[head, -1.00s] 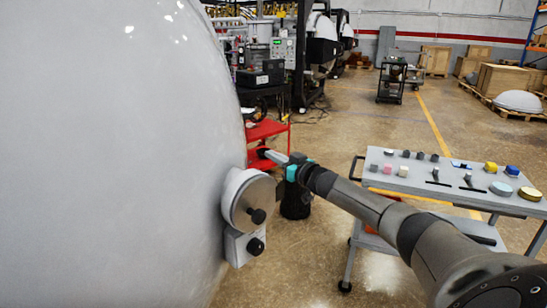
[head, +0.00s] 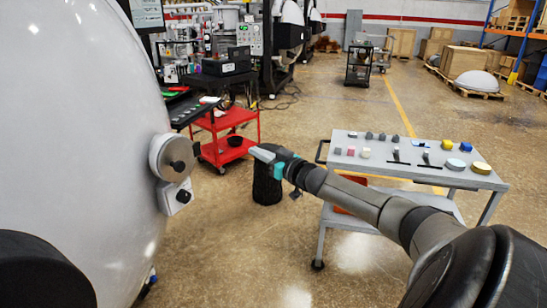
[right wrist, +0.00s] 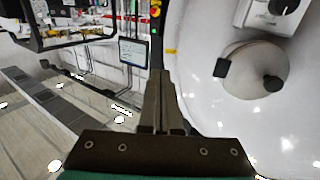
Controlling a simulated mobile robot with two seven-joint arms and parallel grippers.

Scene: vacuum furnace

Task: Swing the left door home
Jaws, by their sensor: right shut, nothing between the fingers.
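The left door (head: 70,130) is a large glossy white dome filling the left of the head view. A round grey hub with a dark knob (head: 176,158) and a small white block with a second knob (head: 180,196) sit at its right edge. In the right wrist view the door (right wrist: 215,110) curves along the right side, with the hub (right wrist: 255,70) on it. My right gripper (head: 262,153) is right of the hub, apart from it. Its fingers (right wrist: 160,80) are shut and empty, and the door lies beside them. My left gripper is not in view.
A grey cart (head: 350,140) with several small parts stands right, behind my right arm. A red cart (head: 225,140) stands beyond the gripper. A dark rounded shape fills the lower left corner.

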